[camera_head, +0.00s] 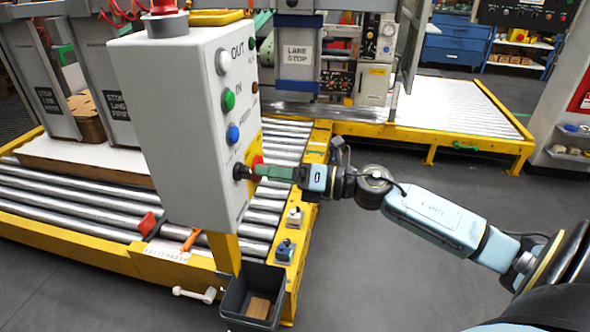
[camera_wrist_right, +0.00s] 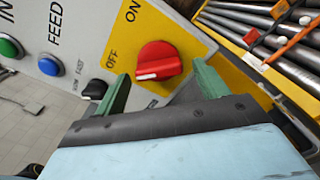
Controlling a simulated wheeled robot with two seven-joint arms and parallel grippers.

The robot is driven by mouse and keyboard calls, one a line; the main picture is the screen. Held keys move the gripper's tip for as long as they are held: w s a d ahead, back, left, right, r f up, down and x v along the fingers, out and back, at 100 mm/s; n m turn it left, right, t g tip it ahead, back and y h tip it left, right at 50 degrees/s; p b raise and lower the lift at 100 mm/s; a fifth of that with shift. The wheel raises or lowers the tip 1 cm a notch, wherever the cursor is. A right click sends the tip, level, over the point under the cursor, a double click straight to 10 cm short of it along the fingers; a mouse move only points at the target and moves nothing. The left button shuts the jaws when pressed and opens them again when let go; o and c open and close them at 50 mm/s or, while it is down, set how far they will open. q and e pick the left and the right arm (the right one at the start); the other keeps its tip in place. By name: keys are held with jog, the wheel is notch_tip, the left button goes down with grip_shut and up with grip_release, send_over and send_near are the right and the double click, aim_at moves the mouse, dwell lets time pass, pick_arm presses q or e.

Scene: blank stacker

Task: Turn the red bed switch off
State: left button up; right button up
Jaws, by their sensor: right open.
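The red bed switch (camera_wrist_right: 158,60) is a round rotary knob on a yellow plate with ON and OFF labels. Its white mark is at the knob's lower left in the right wrist view, on the side of the OFF label. In the head view the switch (camera_head: 257,162) shows only partly, low on the grey control box (camera_head: 180,110). My right gripper (camera_wrist_right: 162,86) is open, its green fingers either side of and just short of the knob. I cannot tell whether they touch it. In the head view the right gripper (camera_head: 258,172) reaches the box from the right. My left gripper is not in view.
A blue button (camera_head: 234,134), a green button (camera_head: 228,100), a white button (camera_head: 223,62) and a black knob (camera_head: 240,172) share the panel. A roller conveyor (camera_head: 80,205) runs behind the box. A dark bin (camera_head: 238,300) sits below. Floor at the right is clear.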

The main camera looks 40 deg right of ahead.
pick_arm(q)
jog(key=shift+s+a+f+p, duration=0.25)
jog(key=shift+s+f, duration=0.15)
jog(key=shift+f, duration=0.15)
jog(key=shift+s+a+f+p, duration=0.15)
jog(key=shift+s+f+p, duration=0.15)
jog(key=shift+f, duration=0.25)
pick_arm(e)
jog(key=v, duration=1.3)
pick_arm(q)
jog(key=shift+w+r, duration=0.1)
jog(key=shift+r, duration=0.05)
